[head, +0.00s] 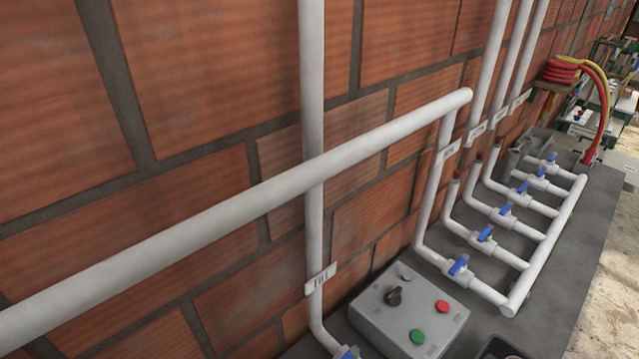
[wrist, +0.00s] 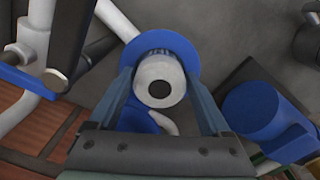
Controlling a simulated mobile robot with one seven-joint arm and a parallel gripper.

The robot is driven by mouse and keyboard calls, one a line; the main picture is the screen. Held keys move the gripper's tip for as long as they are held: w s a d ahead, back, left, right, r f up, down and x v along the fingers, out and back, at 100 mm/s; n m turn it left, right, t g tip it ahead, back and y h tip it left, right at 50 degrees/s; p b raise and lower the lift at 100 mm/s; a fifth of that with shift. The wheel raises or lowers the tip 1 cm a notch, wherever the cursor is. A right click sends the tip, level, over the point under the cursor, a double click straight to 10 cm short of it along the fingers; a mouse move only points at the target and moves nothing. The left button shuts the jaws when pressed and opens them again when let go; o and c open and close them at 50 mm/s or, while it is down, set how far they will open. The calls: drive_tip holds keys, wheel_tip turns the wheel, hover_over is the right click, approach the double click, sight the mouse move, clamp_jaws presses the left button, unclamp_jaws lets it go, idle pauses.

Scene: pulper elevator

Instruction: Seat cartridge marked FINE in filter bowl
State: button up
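My gripper (wrist: 160,80) shows in the wrist view with its two fingers apart, one on each side of a white cylinder (wrist: 146,72) with a dark round hole in its end. The fingertips lie close to its sides; I cannot tell whether they touch it. A round blue disc or rim (wrist: 182,44) surrounds the cylinder's far side. I cannot tell whether the cylinder is the cartridge, nor whether the blue part is the filter bowl. No FINE mark is readable. The head view shows neither gripper, cartridge nor bowl.
In the wrist view a blue rounded body (wrist: 252,108) stands right and white pipe (wrist: 40,40) left. In the head view are a grey control box (head: 395,318), white pipes with blue valves (head: 485,233), a long slanted pipe (head: 200,234) and a coiled red hose (head: 563,71).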

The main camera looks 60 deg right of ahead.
drive_tip(key=shift+o, duration=1)
drive_tip(key=shift+r, duration=0.1)
wheel_tip(320, 180, up, 12)
